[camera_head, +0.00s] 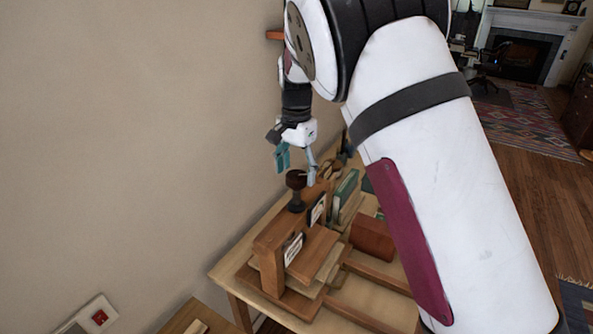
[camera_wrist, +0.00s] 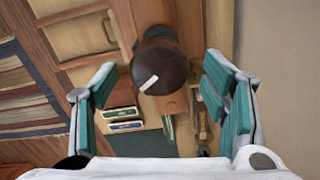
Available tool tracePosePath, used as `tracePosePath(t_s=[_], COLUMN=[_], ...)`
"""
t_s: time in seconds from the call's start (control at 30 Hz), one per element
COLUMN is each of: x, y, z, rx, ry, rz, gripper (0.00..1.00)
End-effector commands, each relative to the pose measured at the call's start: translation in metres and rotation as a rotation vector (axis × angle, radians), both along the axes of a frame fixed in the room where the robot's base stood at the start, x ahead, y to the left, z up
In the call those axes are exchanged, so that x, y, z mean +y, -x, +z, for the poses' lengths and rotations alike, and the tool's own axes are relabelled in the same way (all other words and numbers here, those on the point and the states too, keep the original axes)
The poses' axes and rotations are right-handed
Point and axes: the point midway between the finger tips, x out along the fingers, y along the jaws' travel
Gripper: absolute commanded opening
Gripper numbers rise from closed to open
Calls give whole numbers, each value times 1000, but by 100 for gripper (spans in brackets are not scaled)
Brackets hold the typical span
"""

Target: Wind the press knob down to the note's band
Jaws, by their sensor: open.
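The press knob (camera_head: 296,180) is a dark brown round knob on a dark post, standing on top of the wooden press frame (camera_head: 268,247). In the wrist view the knob (camera_wrist: 160,66) shows from above with a pale mark on its top, between and beyond the fingers. My gripper (camera_head: 297,160) is just above the knob, pointing down. Its teal-padded fingers (camera_wrist: 162,105) are wide apart, one on each side, with nothing between the pads. A white note (camera_head: 293,249) is on the press front; a second pale card (camera_head: 317,210) is beside it. Their markings are too small to read.
The press stands on a light wooden table (camera_head: 222,272) close to the wall. Green books (camera_head: 345,195) stand behind it, and a brown box-like block (camera_head: 372,238) lies to the right. A red switch (camera_head: 100,316) is on the wall panel at lower left.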

Motion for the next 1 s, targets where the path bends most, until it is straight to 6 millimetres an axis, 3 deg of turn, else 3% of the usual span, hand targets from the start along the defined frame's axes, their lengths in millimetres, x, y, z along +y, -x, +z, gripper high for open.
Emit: tracePosePath(t_s=[0.5, 0.7, 1.0], x=[0, 0, 0], y=[-1, -1, 0], z=[95, 112, 115], rx=[-6, -5, -4], ry=[-2, -1, -1], rz=[0, 0, 0], gripper=[68, 68, 68])
